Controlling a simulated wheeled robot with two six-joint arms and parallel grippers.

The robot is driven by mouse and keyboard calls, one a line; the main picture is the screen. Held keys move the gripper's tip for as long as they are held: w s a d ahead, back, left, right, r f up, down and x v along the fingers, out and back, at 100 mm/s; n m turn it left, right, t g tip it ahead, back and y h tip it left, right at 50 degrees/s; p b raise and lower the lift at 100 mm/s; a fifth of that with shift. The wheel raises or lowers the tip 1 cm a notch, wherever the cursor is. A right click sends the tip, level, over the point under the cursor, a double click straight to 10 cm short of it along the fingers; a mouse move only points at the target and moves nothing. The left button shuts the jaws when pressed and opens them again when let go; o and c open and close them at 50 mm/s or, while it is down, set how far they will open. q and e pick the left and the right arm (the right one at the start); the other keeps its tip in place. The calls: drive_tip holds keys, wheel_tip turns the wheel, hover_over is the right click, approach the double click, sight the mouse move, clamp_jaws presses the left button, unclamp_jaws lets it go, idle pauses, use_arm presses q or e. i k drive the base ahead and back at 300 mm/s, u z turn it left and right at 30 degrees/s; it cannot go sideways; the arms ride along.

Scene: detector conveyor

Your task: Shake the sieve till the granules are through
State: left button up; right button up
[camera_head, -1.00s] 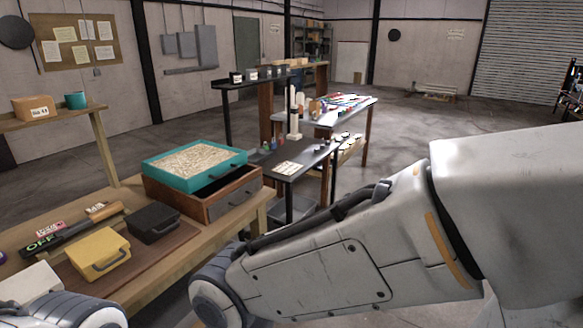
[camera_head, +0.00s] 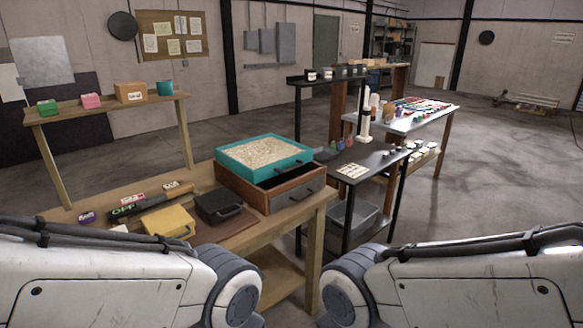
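The sieve (camera_head: 309,157) is a teal rectangular frame filled with pale beige granules (camera_head: 262,151). It sits on top of a brown wooden box (camera_head: 277,197) with a dark handle on its front, at the back right of the wooden workbench (camera_head: 262,231). The sieve overhangs the box unevenly and leaves part of its dark inside showing at the front right. My left and right arms enter from the lower corners. Both grippers are out of the picture, and neither arm touches the sieve.
A yellow case (camera_head: 167,221), a black case (camera_head: 218,204) and small labelled blocks lie on the bench left of the box. A black side table (camera_head: 377,159) stands to the right. A raised shelf (camera_head: 105,107) stands behind left. Open floor lies at the right.

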sight(257, 159)
drive_tip(key=u, duration=0.05)
drive_tip(key=k, duration=0.5)
drive_tip(key=z, duration=0.65)
drive_tip(key=i, duration=1.25)
drive_tip(key=u, duration=0.8)
